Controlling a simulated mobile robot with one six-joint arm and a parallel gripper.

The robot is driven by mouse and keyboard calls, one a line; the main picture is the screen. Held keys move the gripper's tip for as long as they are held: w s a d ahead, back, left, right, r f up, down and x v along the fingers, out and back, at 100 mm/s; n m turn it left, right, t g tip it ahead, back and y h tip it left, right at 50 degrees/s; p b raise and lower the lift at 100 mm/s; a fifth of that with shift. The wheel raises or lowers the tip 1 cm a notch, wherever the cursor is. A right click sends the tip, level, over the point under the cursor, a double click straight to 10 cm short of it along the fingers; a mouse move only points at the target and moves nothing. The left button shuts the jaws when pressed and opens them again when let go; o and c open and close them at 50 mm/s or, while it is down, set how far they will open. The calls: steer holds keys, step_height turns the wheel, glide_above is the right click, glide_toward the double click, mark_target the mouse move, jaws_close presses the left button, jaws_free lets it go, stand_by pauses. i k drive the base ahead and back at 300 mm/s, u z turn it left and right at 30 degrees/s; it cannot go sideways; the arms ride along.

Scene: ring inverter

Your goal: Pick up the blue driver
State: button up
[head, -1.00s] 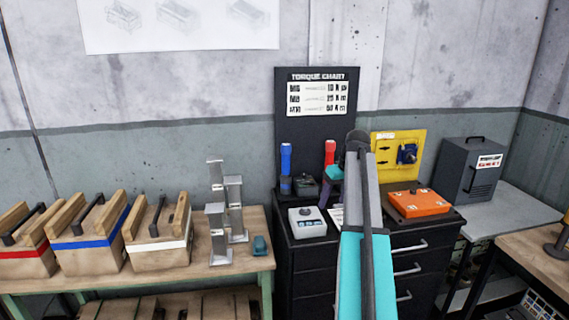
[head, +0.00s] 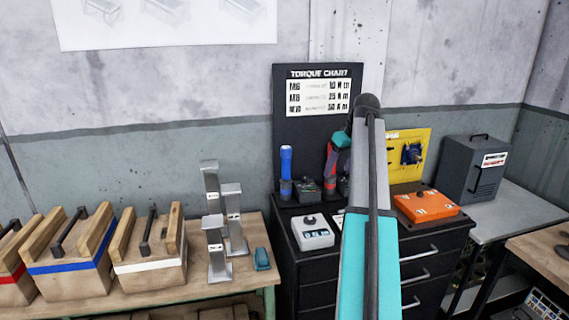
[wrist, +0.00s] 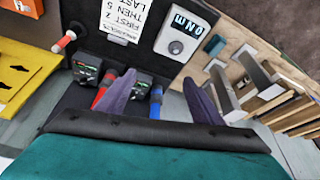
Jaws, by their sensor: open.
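The blue driver (head: 286,163) stands upright at the left of the black cabinet top, before the torque chart board. In the wrist view the blue driver (wrist: 155,103) shows between my two purple fingers, nearer the left one. My gripper (wrist: 159,78) is open and empty. In the head view my gripper is right of the blue driver, partly behind my own arm. The red driver (wrist: 103,92) is just left of the left finger in the wrist view; in the head view it is mostly hidden. I cannot tell how far the fingertips are from the blue driver.
Dark base units (wrist: 137,84) sit close to both drivers. A white box with a knob (head: 312,232) is in front, and an orange box (head: 426,205) is to the right. Metal stands (head: 234,218) and wooden crates (head: 150,250) fill the left bench. A yellow panel (head: 422,150) stands behind the orange box.

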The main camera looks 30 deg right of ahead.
mark_target(286, 151)
steer(key=i, duration=1)
steer(key=u, duration=0.05)
